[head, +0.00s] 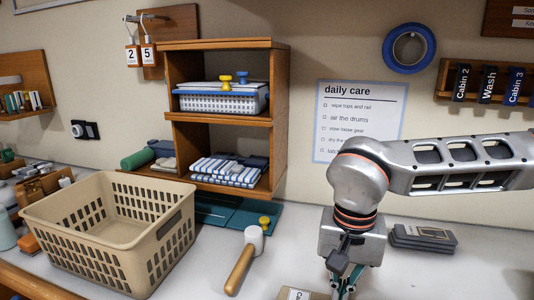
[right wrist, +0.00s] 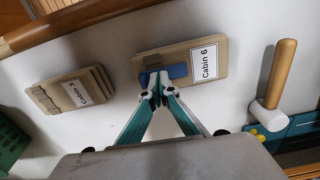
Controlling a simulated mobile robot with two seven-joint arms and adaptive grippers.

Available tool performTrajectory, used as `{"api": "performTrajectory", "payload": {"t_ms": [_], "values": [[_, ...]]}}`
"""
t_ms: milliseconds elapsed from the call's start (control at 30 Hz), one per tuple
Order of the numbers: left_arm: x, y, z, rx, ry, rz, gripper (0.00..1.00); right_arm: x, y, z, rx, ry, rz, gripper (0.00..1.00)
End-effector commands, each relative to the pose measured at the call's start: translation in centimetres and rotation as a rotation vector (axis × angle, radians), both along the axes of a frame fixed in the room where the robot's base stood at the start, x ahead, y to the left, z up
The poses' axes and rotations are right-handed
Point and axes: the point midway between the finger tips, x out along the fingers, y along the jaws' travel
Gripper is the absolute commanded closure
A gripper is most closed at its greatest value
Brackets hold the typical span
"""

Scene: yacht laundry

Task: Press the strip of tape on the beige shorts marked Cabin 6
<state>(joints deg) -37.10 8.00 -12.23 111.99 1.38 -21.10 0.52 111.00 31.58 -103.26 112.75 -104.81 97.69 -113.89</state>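The beige shorts (right wrist: 143,64) lie folded flat in the right wrist view, with a white label reading Cabin 6 (right wrist: 203,64). A blue strip of tape (right wrist: 179,71) lies across their near part, left of the label. My right gripper (right wrist: 157,86) has its teal fingers drawn together, with the tips over the strip and partly hiding it. The tips look to be at the strip, but I cannot tell how firmly they touch. In the head view, my right gripper (head: 342,290) points down at the bottom edge, beside a partly cut-off labelled item (head: 297,294). My left gripper is out of view.
Another beige folded stack (right wrist: 50,92) with a Cabin label lies left of the shorts. Dark flat pieces (head: 423,237) lie behind my right arm. A blue tape roll (head: 409,48) hangs on the wall.

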Motion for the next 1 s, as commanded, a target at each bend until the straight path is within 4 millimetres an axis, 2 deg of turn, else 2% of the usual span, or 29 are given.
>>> {"api": "performTrajectory", "payload": {"t_ms": [467,1000], "values": [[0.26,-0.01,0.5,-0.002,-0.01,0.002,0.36,0.02,0.0,-0.12,0.001,-0.001,0.0,1.0],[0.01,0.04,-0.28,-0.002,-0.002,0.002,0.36,0.02,0.0,-0.86,0.001,-0.001,-0.001,1.0]]}}
